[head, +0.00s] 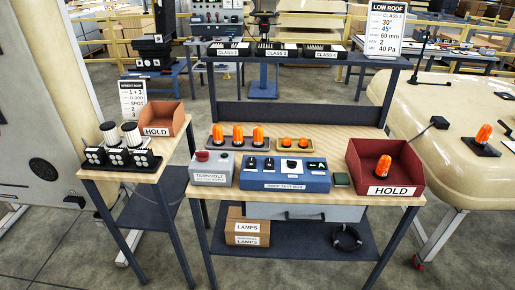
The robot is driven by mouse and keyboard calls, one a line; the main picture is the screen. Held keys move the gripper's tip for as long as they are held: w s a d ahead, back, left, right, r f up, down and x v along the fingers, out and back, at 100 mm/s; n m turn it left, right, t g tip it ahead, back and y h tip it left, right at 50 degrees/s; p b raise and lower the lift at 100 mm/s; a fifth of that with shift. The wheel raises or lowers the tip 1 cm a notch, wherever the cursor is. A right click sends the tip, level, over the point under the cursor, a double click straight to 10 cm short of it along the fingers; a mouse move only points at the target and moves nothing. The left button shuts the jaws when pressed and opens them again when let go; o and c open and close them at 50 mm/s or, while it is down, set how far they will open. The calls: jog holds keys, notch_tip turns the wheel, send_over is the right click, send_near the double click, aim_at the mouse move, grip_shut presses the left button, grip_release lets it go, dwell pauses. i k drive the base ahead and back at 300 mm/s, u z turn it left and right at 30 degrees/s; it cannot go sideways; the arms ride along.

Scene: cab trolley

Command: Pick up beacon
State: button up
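Several orange beacons are in view. Three tall beacons stand upright in a row on a tray at the back left of the middle bench: left (218,133), middle (238,134), right (258,134). Two low, squat beacons (287,142) (303,143) sit on a smaller tray to their right. One beacon (383,166) is inside the red HOLD bin (405,172) at the bench's right. Another beacon (483,138) stands on a dark base on the cream roof panel (425,95) at the far right. I do not see my gripper.
The middle bench (335,131) also carries a grey TARNVOLT box (211,168) and a blue test box (285,176) in front of the trays. A raised shelf (345,58) with CLASS bins spans behind.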

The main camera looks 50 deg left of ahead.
aim_at(259, 143)
jog(key=k, duration=1.2)
jog(key=u, duration=4.15)
jog(key=i, duration=0.15)
jog(key=z, duration=2.2)
jog(key=i, duration=1)
jog(key=u, duration=0.1)
